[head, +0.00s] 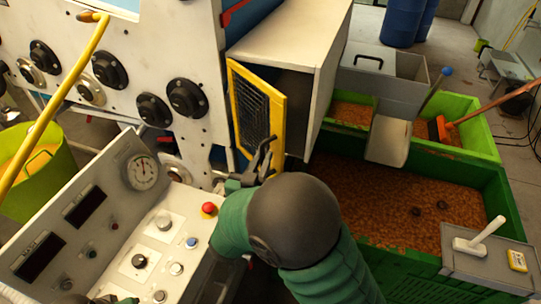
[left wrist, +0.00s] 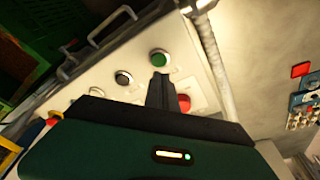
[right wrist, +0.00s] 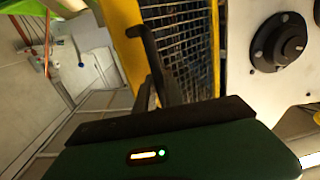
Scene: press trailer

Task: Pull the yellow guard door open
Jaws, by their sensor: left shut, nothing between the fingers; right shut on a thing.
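The yellow guard door (head: 279,120) has a yellow frame and dark wire mesh. It stands partly open on the front of a white box, and the dark inside shows at its right. My right gripper (head: 262,158) is at the door's lower part, shut on it; my arm hides part of this contact. In the right wrist view, the dark fingers (right wrist: 155,75) are against the yellow frame (right wrist: 122,40) and mesh. In the left wrist view, my left gripper (left wrist: 160,88) is shut and empty in front of a panel with a green button (left wrist: 159,58).
A control console (head: 150,225) with a red button (head: 209,209) is at lower left. The white box (head: 300,45) holds the door. A green bin (head: 430,200) of brown pellets stands at right. A yellow bar (head: 60,95) crosses the left side.

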